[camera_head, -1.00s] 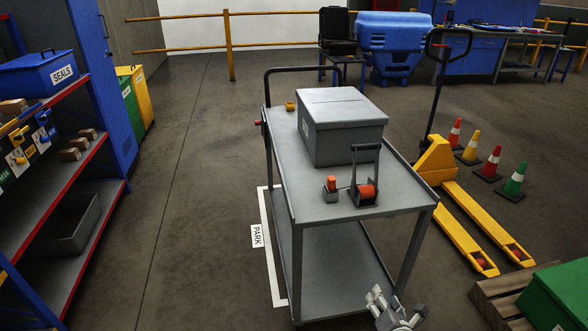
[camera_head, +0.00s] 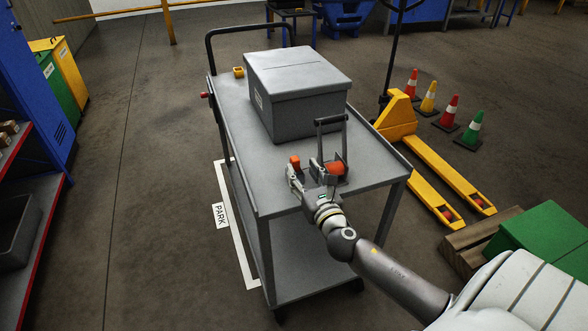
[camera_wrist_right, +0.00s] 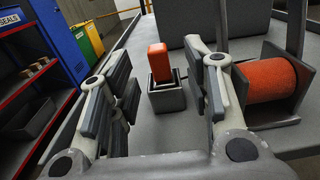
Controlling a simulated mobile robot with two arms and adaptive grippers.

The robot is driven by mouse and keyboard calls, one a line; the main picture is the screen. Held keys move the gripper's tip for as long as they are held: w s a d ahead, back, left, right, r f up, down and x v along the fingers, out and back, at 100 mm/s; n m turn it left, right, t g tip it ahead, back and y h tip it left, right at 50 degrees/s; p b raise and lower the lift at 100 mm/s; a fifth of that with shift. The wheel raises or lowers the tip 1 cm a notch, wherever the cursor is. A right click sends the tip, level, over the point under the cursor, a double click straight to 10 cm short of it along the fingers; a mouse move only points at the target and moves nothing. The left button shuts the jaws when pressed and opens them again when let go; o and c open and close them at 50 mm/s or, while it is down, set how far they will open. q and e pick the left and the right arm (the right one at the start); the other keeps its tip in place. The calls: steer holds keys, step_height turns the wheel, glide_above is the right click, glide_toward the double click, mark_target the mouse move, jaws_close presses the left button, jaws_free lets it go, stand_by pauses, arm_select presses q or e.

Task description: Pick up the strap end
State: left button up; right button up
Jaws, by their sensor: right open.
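The strap end looks to be the orange upright tab (camera_head: 295,161), standing in a small grey block holder on the cart top. In the right wrist view the orange tab (camera_wrist_right: 159,62) stands ahead, between the two fingers. My right gripper (camera_head: 306,172) is open, at the front of the cart top close to the tab; the wrist view shows its fingers (camera_wrist_right: 162,85) apart with nothing gripped. An orange strap roll (camera_head: 335,168) sits in a grey ratchet with an upright handle, just right of the gripper. My left gripper is not in view.
A grey lidded box (camera_head: 297,95) stands on the grey cart (camera_head: 236,135) behind the tab. A yellow pallet jack (camera_head: 432,175) and several cones stand to the right. A green crate (camera_head: 545,235) is at lower right. The floor left of the cart is clear.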

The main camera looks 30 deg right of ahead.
mark_target(297, 165)
steer(key=shift+f+x, duration=0.1)
steer(key=shift+x, duration=1.25)
steer(key=shift+f+x, duration=0.15)
steer(key=shift+x, duration=1.2)
steer(key=shift+a, duration=0.15)
jaws_close()
